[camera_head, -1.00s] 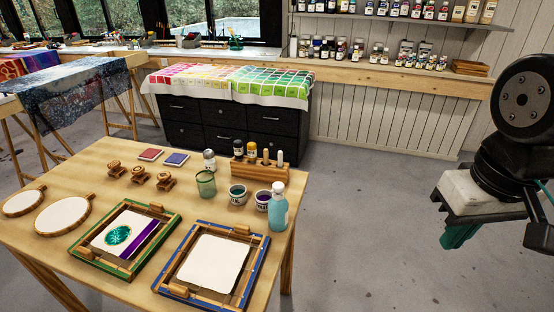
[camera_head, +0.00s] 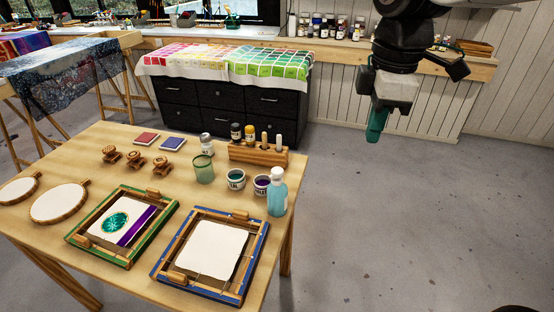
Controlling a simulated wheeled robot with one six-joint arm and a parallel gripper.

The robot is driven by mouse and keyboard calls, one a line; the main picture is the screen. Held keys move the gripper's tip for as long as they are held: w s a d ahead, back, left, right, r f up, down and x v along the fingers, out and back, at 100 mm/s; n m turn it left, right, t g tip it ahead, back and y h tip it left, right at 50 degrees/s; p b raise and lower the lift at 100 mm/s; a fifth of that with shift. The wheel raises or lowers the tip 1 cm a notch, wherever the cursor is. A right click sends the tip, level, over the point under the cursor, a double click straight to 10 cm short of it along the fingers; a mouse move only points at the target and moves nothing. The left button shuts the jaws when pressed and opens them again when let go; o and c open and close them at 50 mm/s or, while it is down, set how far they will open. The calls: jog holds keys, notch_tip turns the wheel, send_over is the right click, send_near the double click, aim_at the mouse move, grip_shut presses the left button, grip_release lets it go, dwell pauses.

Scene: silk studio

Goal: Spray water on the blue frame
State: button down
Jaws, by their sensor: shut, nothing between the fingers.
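The blue frame (camera_head: 255,262) lies flat on the wooden table near its front right edge, with a plain white cloth (camera_head: 212,249) stretched inside it. A bottle of light blue liquid with a white top (camera_head: 277,194) stands upright on the table just behind the frame's right corner; it looks like the water spray. My gripper (camera_head: 376,132) hangs in the air to the right of the table, pointing down with its teal fingers together. It is shut and empty, apart from the bottle and the frame.
A green frame (camera_head: 75,240) with a painted cloth lies left of the blue one. Two jars (camera_head: 236,181), a green glass (camera_head: 203,169) and a wooden brush and bottle rack (camera_head: 258,154) stand close behind the bottle. The floor (camera_head: 420,230) right of the table is clear.

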jog(key=w+a+n, duration=0.7)
jog(key=n, duration=0.9)
send_over(277, 170)
notch_tip(277, 170, down, 3)
jog(key=shift+r+g, duration=0.15)
jog(key=shift+g, duration=0.15)
notch_tip(277, 170, down, 14)
jog(key=shift+r, duration=0.15)
jog(key=shift+f, duration=0.2)
